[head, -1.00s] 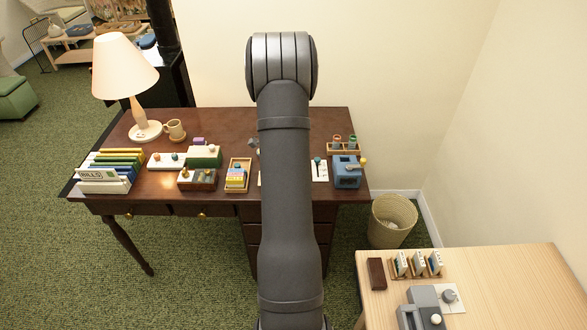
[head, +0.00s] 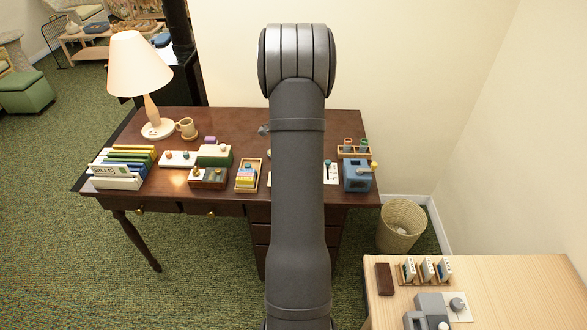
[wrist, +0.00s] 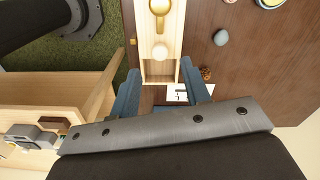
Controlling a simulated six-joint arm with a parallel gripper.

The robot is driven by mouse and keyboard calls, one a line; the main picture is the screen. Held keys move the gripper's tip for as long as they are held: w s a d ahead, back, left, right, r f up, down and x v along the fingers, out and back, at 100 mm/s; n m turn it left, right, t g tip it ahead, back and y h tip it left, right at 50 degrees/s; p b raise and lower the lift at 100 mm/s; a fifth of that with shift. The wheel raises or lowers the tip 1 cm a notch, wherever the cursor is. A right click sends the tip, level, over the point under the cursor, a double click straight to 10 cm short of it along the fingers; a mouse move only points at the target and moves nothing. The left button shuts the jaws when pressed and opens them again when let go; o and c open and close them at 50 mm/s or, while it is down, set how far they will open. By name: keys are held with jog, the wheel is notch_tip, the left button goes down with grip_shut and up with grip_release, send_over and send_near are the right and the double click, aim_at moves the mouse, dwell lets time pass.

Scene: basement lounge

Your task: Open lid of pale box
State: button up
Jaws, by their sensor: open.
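A pale wooden box (wrist: 145,38) shows at the top centre of the wrist view, on or over the dark desk. A gold rounded piece (wrist: 160,7) and a pale round knob (wrist: 160,52) are on its upper face. I cannot tell if its lid is shut. My gripper (wrist: 159,68) is open, its two blue fingers spread at either side of the box's near end. I see nothing held between them, and contact with the box is unclear. In the head view my arm hides the gripper and the box.
The dark desk (head: 285,118) holds a lamp (head: 140,65), mug (head: 187,128), file rack (head: 120,168), green-and-white box (head: 215,155), small tray (head: 248,175) and blue device (head: 357,176). A grey egg-shaped item (wrist: 221,38) lies right of the pale box. A wastebasket (head: 402,225) and light table (head: 500,275) stand at right.

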notch_tip(320, 180, up, 13)
jog(key=shift+f, duration=0.15)
jog(key=shift+f, duration=0.1)
notch_tip(320, 180, down, 17)
jog(key=shift+f, duration=0.15)
dwell(0.7)
